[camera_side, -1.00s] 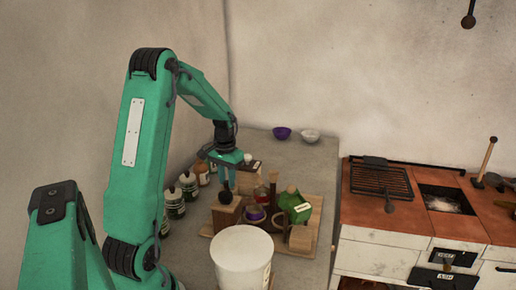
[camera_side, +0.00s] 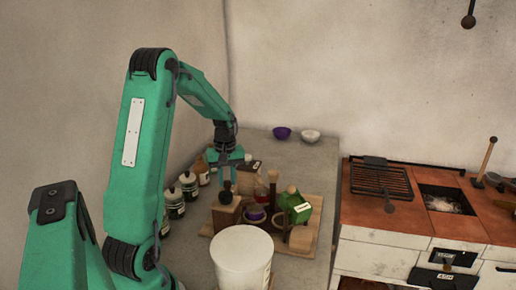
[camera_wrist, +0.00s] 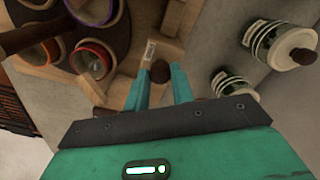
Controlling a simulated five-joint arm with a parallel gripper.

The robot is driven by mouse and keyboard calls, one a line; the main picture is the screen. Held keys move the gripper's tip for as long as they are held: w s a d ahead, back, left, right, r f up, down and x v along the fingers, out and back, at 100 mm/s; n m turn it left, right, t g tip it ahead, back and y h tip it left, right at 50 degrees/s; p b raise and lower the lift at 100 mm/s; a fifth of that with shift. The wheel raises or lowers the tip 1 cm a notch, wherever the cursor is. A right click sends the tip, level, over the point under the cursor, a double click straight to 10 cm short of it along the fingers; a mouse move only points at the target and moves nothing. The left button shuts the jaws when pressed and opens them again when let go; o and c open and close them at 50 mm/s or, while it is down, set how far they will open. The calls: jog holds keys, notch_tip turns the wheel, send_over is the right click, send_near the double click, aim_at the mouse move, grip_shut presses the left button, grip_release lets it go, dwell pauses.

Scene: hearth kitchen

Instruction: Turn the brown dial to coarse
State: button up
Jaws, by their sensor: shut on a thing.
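The brown dial (camera_wrist: 160,72) is a dark round knob between my fingertips in the wrist view. In the side view it shows as a dark knob (camera_side: 225,194) on top of a small wooden box (camera_side: 226,215). My gripper (camera_side: 227,181) points down over this box and is shut on the dial; its two green fingers also show in the wrist view (camera_wrist: 162,75). A pale label (camera_wrist: 148,52) lies on the wood just beyond the fingertips. Its writing is too small to read, and my fingers partly hide the dial, so its setting cannot be told.
White-capped bottles (camera_side: 189,185) stand in a row left of the box. A wooden board (camera_side: 312,230) holds the box, a green container (camera_side: 295,207) and several small items. A white bucket (camera_side: 242,258) stands in front.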

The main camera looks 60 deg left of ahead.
aim_at(227, 182)
jog(key=shift+r+n, duration=0.1)
jog(key=shift+n, duration=0.3)
jog(key=o, duration=1)
jog(key=shift+r, duration=3.9)
